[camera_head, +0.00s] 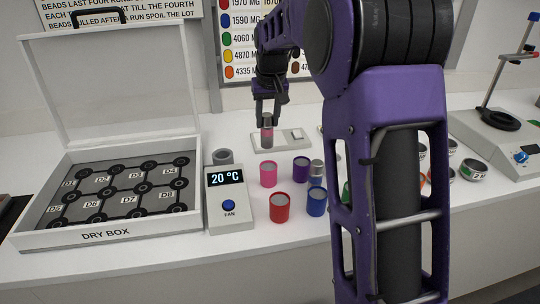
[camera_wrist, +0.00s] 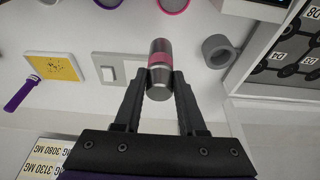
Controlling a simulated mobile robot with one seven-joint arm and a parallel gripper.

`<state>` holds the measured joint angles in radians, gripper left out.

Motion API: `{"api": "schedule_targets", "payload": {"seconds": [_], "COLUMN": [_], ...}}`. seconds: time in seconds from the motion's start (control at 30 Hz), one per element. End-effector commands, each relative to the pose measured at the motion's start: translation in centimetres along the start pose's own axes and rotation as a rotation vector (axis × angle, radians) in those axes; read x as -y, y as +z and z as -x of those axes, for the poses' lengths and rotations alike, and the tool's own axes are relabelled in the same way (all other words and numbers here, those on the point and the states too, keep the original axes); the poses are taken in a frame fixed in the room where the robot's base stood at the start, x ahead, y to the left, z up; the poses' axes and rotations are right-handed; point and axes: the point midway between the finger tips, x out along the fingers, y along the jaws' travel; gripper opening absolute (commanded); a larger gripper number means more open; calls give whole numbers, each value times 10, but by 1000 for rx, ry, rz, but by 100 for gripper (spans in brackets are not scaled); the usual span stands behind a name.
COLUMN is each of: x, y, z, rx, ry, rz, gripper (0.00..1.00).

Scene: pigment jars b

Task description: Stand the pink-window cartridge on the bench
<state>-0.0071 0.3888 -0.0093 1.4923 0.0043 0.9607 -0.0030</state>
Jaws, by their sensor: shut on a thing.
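The pink-window cartridge (camera_head: 267,138) is a metal cylinder with a pink band. My gripper (camera_head: 268,106) is shut on it from above and holds it roughly upright. In the wrist view the cartridge (camera_wrist: 160,64) sits between the two fingertips (camera_wrist: 164,78). In the head view it appears in front of or above the left part of a pale flat device with a grey plate (camera_head: 294,135). I cannot tell whether its lower end touches anything. The white bench (camera_head: 225,150) shows clear surface left of it.
A grey ring holder (camera_head: 223,157) stands to the left. Pink (camera_head: 268,175), purple (camera_head: 301,168), red (camera_head: 280,207) and blue (camera_head: 316,201) jars stand in front. The dry box (camera_head: 108,238), with its lid raised, and the fan unit (camera_head: 229,200) are left.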

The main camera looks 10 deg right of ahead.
Motion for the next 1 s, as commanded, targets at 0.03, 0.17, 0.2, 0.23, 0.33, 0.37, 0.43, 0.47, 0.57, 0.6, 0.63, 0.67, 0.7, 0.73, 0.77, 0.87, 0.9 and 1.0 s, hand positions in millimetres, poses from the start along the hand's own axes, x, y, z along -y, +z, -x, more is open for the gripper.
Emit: {"api": "schedule_targets", "payload": {"seconds": [0.03, 0.17, 0.2, 0.23, 0.33, 0.37, 0.43, 0.47, 0.57, 0.6, 0.63, 0.67, 0.7, 0.73, 0.77, 0.87, 0.9, 1.0], "x": [0, 0, 0, 0, 0, 0, 0, 0, 0, 0, 0, 0, 0, 0, 0, 0, 0, 0], "y": [4, 9, 10, 10, 12, 14, 17, 18, 22, 22, 22, 21, 21, 21, 21, 22, 22, 22], "z": [-12, -29, -32, -34, -41, -44, -54, -58, -70, -70, -70, -70, -70, -70, -70, -71, -73, -73], "rx": [4, 2, 1, 1, 1, 2, 3, 2, 2, 1, 0, -1, -1, -1, 0, 0, 0, 0], "ry": [0, 0, 0, 0, 0, 0, 0, 0, 0, 0, 0, 0, 0, 0, 0, 0, 0, 0], "rz": [0, 0, 0, 0, 0, 0, 0, 0, 0, 0, 0, 0, 0, 0, 0, 0, 0, 0], "gripper": [0, 0, 0, 0, 0, 0, 0, 0, 0, 0, 0, 0, 0, 0, 0, 0, 0, 51]}}
